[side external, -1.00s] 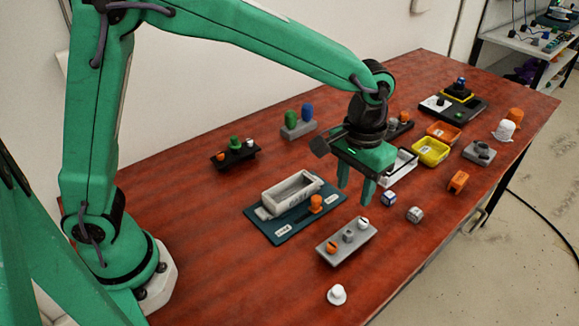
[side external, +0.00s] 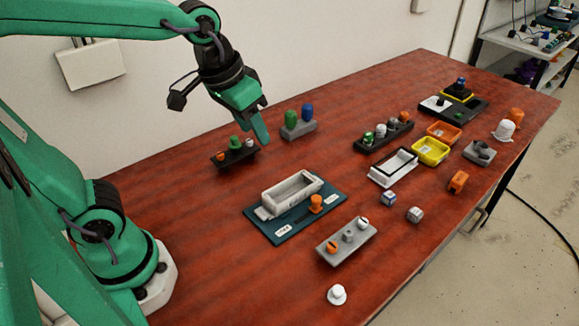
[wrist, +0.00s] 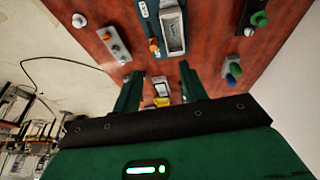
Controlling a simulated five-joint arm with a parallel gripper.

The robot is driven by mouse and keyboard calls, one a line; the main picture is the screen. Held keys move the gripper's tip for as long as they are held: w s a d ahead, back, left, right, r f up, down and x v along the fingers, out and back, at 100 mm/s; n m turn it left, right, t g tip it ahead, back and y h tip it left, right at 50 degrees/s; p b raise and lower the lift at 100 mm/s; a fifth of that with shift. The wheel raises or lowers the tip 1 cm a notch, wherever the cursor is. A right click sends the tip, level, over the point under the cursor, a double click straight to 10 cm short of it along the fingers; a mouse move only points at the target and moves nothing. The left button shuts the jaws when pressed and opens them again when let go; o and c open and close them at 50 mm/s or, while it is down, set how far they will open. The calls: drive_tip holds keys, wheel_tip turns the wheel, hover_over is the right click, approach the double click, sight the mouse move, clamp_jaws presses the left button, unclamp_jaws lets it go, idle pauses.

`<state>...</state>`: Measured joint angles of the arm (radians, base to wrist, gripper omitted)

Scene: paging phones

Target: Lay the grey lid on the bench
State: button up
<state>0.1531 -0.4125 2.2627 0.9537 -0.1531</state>
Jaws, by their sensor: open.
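A pale grey open box (side external: 293,191) stands on a dark teal mat (side external: 331,205); it also shows in the wrist view (wrist: 174,33). Its hollow inside is visible, and a low grey lip sticks out at its near left end. I cannot make out a separate grey lid with certainty. An orange knob (side external: 316,203) stands beside the box on the mat. My gripper (side external: 261,132) is open and empty, raised over the back of the bench, behind the box and apart from it. Its two fingers show spread in the wrist view (wrist: 160,90).
A dark stand (side external: 236,160) and a grey stand with green and blue pieces (side external: 299,130) lie near my gripper. A grey block (side external: 347,241) is at the front. White (side external: 393,167), yellow (side external: 430,151) and orange trays (side external: 443,132) stand right. The bench (side external: 200,220) is clear left of the mat.

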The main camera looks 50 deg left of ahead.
drive_tip(key=s+a+t, duration=0.1)
drive_tip(key=s+a, duration=0.3)
drive_tip(key=s, duration=0.2)
drive_tip(key=shift+s+a+f+t+y, duration=0.2)
drive_tip(key=shift+a+f+t+y, duration=0.1)
drive_tip(key=shift+f+t, duration=0.15)
idle(0.9)
